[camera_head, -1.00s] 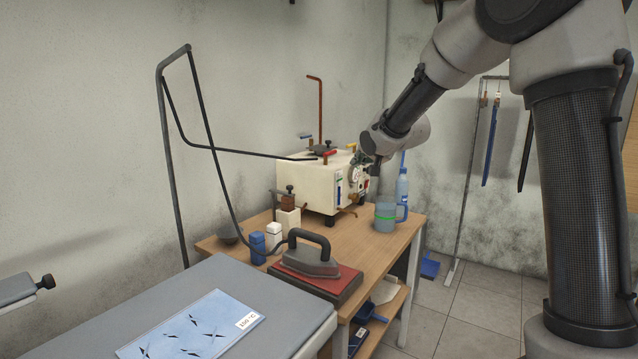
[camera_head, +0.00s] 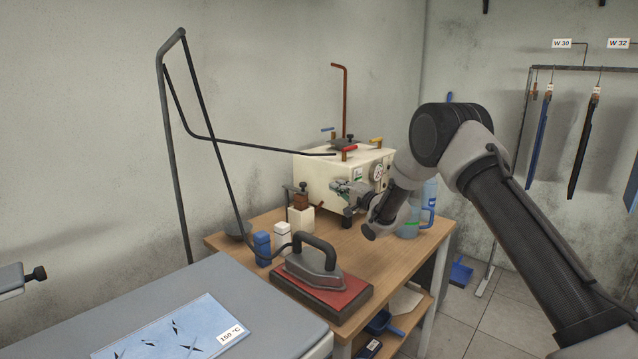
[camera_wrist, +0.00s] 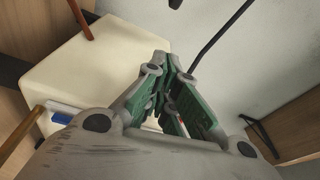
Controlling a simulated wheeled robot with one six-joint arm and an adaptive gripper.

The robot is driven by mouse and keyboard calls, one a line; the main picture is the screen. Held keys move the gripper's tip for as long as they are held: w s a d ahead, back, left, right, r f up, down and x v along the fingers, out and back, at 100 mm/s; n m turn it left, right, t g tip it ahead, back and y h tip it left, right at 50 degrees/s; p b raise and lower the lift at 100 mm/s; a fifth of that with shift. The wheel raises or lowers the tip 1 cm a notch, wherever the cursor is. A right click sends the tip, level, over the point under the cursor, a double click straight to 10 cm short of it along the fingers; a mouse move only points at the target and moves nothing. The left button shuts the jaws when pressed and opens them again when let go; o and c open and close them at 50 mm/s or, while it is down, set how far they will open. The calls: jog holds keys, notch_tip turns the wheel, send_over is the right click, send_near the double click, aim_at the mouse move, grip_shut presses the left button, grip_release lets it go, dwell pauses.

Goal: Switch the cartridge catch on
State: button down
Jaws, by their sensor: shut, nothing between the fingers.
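The cream machine (camera_head: 320,168) stands on the wooden table. My gripper (camera_head: 337,184) is in front of its front face and hides part of it. The gripper points left and slightly towards the back. In the wrist view its green-padded fingers (camera_wrist: 172,70) are together with nothing between them, and the machine (camera_wrist: 85,75) fills the left side. A brown fitting with a black knob (camera_head: 302,198) sits on a white block (camera_head: 300,218) left of the gripper, apart from it. I cannot tell which part is the cartridge catch; it may be hidden.
An iron (camera_head: 313,262) rests on a red pad (camera_head: 345,291) at the table's front. Blue and white bottles (camera_head: 262,246) stand left of it. A jug (camera_head: 409,222) is at the right. A dark hose arm crosses above the machine's left side.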

jog(key=x, duration=1)
jog(key=shift+s+a+f, duration=0.15)
jog(key=shift+s+a, duration=0.35)
jog(key=shift+s, duration=0.35)
jog(key=shift+s+a+f, duration=0.15)
jog(key=shift+s+a, duration=0.3)
jog(key=shift+s, duration=0.4)
jog(key=shift+s, duration=0.1)
jog(key=shift+s+a+m+t+h, duration=0.15)
jog(key=shift+s+m+t+h, duration=0.15)
jog(key=shift+m, duration=0.1)
